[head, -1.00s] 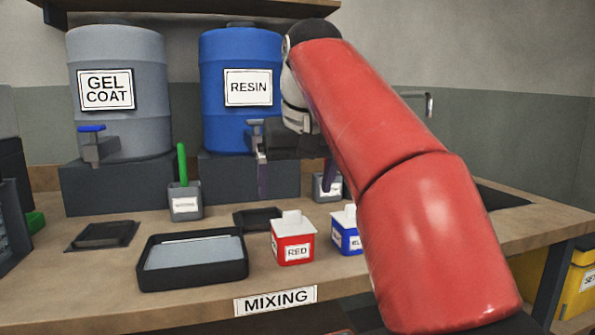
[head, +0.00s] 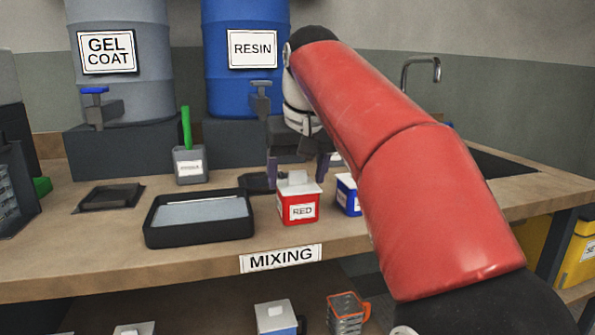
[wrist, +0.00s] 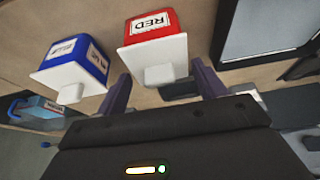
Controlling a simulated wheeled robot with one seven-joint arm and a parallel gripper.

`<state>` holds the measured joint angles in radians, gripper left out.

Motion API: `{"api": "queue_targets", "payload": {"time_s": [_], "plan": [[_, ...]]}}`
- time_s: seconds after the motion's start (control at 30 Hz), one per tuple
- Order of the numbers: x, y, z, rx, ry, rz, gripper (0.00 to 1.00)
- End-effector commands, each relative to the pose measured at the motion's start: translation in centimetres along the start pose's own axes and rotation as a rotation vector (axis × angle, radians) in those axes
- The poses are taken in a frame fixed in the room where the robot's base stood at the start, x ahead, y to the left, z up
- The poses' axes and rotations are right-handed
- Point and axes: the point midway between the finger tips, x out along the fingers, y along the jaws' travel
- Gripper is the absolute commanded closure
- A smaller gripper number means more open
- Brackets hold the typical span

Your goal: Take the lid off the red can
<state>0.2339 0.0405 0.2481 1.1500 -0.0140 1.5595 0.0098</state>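The red can (head: 298,208) stands upright on the bench near its front edge, with a "RED" label on its front. Its white lid (head: 298,186) with a raised knob is on top. It also shows in the wrist view as a red can (wrist: 150,22) with its lid (wrist: 153,52). My gripper (head: 298,172) is open and empty, behind and above the can in the head view. In the wrist view its two purple fingers (wrist: 162,88) are spread apart, with the lid's knob between them in the picture. I cannot tell the exact gap to the knob.
A blue can (head: 347,194) with a white lid stands close on the right, partly hidden by my arm. A black tray (head: 200,235) lies on the left, and a grey holder (head: 189,166) with a green handle stands behind it. Resin (head: 243,90) and gel coat (head: 118,95) drums are at the back.

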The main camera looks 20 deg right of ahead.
Motion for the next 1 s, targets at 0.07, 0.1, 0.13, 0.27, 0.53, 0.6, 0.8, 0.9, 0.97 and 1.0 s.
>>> {"api": "queue_targets", "payload": {"time_s": [0.07,0.1,0.13,0.27,0.53,0.6,0.8,0.9,0.97,1.0], "plan": [[0.0,0.0,0.0,0.0,0.0,0.0,0.41],[0.0,0.0,0.0,0.0,0.0,0.0,0.46],[0.0,0.0,0.0,0.0,0.0,0.0,0.5],[0.0,0.0,0.0,0.0,0.0,0.0,0.59],[-0.7,0.0,-0.3,0.0,0.001,0.0,0.59],[-0.9,0.0,-0.4,0.0,0.001,0.0,0.59],[-1.5,0.0,-0.6,0.0,0.0,0.0,0.59],[-1.7,0.0,-0.7,0.0,0.0,0.0,0.59],[-1.9,0.0,-0.8,0.0,0.001,0.0,0.59],[-2.0,0.0,-0.9,0.0,0.001,0.0,0.59]]}}
